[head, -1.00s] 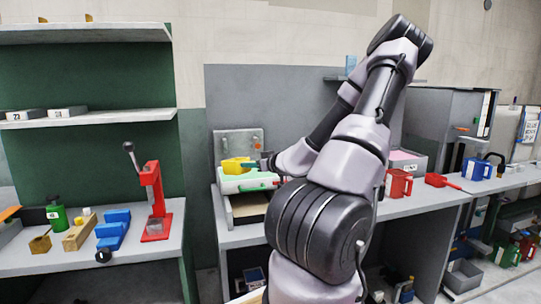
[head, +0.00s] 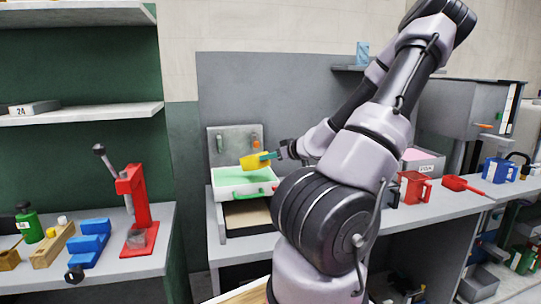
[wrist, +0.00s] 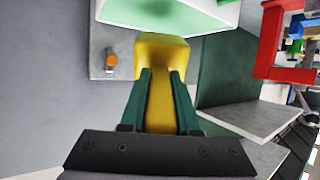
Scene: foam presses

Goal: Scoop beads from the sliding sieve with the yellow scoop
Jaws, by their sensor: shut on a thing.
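My gripper (wrist: 158,105) is shut on the yellow scoop (wrist: 162,55), with its green fingers on both sides of the handle. The sieve (wrist: 124,15) also shows at the top of the wrist view. I cannot make out single beads in the sieve. The inside of the scoop's bowl is not clear to see.
A grey panel (head: 229,133) with an orange-topped fitting stands behind the sieve. A red press (head: 134,207) and blue blocks (head: 91,240) are on the left bench.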

